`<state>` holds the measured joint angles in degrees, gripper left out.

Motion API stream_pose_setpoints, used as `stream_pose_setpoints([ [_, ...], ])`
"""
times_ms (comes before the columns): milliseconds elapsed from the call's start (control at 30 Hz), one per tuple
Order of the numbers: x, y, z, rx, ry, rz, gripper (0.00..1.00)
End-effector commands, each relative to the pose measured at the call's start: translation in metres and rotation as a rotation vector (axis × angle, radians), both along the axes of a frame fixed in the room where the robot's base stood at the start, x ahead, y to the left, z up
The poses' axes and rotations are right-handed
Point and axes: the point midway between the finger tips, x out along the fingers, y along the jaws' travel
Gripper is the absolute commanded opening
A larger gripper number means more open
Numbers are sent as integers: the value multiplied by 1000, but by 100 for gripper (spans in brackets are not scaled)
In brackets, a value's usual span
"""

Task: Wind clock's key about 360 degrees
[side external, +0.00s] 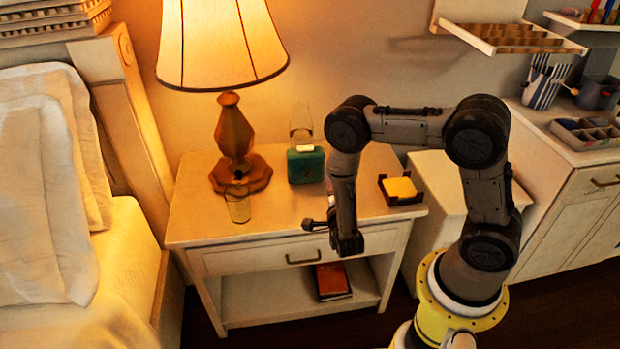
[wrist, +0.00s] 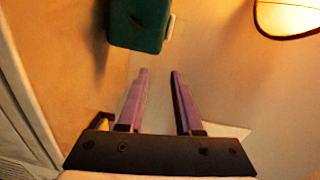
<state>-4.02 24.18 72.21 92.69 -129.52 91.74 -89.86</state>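The clock (side external: 306,165) is a small teal-green box with a dark mark on its front, upright at the back of the nightstand, right of the lamp. It also shows at the top of the wrist view (wrist: 139,24). A small pale piece sits on its top in the side view and along its right edge in the wrist view; I cannot tell if this is the key. My gripper (wrist: 158,71) has two purple fingers apart with nothing between them. The clock lies beyond the fingertips, slightly left, with a gap. In the side view my arm hangs over the nightstand's front and the fingers are not clear.
The lamp (side external: 235,140) stands left of the clock. A clear glass (side external: 238,207) stands near the lamp base; another clear glass shape (side external: 301,120) shows above the clock. A tray with a yellow pad (side external: 400,187) is at the right. The nightstand (side external: 275,222) is bare at front.

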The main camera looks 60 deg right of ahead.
Motion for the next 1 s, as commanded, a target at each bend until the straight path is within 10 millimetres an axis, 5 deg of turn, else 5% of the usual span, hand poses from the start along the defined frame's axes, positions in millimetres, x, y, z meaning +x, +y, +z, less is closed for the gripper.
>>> stream_pose_setpoints([
  [333,-1,31,-28,-571,522,-20,34],
  [567,-5,61,-55,-638,570,40,34],
  [1000,36,18,-54,-635,565,37,34],
])
